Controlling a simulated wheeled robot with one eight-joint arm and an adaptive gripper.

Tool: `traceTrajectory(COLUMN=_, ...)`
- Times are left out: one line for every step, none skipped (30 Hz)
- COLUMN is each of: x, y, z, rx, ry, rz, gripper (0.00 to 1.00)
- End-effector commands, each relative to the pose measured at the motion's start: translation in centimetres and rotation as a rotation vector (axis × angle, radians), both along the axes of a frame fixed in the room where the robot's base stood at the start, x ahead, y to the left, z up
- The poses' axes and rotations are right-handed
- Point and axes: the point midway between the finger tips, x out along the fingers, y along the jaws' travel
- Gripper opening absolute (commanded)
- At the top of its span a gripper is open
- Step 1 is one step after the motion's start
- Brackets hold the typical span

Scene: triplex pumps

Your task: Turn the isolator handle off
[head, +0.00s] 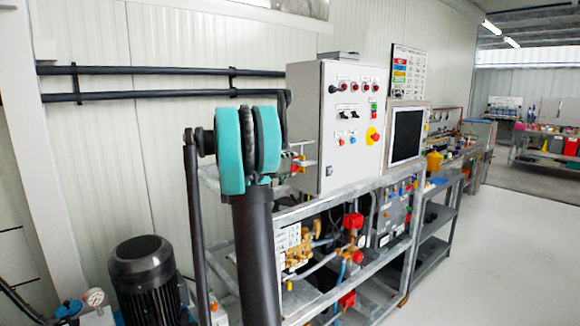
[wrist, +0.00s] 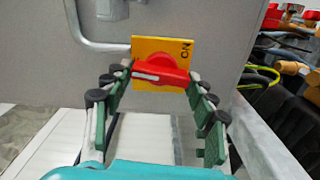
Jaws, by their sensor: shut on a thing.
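The isolator handle (wrist: 160,72) is a red rotary handle with a white mark on its left part, seen in the wrist view. It lies nearly level across the picture, slightly tilted. Behind it is a yellow plate (wrist: 178,45), with "ON" lettering upside down at its upper right. My gripper (wrist: 155,76) is shut on the handle, with green-padded fingers at its left and right ends. In the head view my arm covers much of the area left of the control cabinet, and I cannot make out the handle clearly there.
A grey control cabinet (head: 310,120) with lamps and switches stands on a metal frame. A grey pipe (wrist: 95,44) bends beside the plate in the wrist view. A dark motor (head: 143,270) stands at lower left. The floor (head: 490,260) at right is clear.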

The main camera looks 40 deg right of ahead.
Motion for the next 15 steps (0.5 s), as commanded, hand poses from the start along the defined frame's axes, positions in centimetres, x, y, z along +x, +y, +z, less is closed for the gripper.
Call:
traceTrajectory(x=0.06, y=0.04, z=-0.03, rx=-0.001, ry=0.026, rz=0.002, gripper=0.28)
traceTrajectory(x=0.06, y=0.05, z=-0.04, rx=-0.003, ry=0.042, rz=0.002, gripper=0.28)
traceTrajectory(x=0.06, y=0.05, z=-0.05, rx=-0.004, ry=0.062, rz=0.002, gripper=0.28)
traceTrajectory(x=0.06, y=0.05, z=-0.05, rx=-0.005, ry=0.074, rz=0.002, gripper=0.28)
traceTrajectory(x=0.07, y=0.05, z=-0.06, rx=-0.006, ry=0.087, rz=0.002, gripper=0.28)
traceTrajectory(x=0.07, y=0.05, z=-0.06, rx=-0.007, ry=0.101, rz=0.002, gripper=0.28)
traceTrajectory(x=0.07, y=0.05, z=-0.07, rx=-0.008, ry=0.110, rz=0.002, gripper=0.28)
traceTrajectory(x=0.07, y=0.05, z=-0.07, rx=-0.009, ry=0.119, rz=0.002, gripper=0.28)
traceTrajectory(x=0.07, y=0.05, z=-0.08, rx=-0.009, ry=0.129, rz=0.002, gripper=0.28)
traceTrajectory(x=0.07, y=0.05, z=-0.08, rx=-0.010, ry=0.135, rz=0.002, gripper=0.28)
traceTrajectory(x=0.07, y=0.05, z=-0.08, rx=-0.010, ry=0.140, rz=0.002, gripper=0.28)
traceTrajectory(x=0.07, y=0.05, z=-0.08, rx=-0.011, ry=0.147, rz=0.002, gripper=0.28)
traceTrajectory(x=0.07, y=0.05, z=-0.08, rx=-0.011, ry=0.150, rz=0.002, gripper=0.28)
traceTrajectory(x=0.07, y=0.05, z=-0.09, rx=-0.011, ry=0.153, rz=0.002, gripper=0.28)
traceTrajectory(x=0.07, y=0.05, z=-0.09, rx=-0.011, ry=0.156, rz=0.002, gripper=0.28)
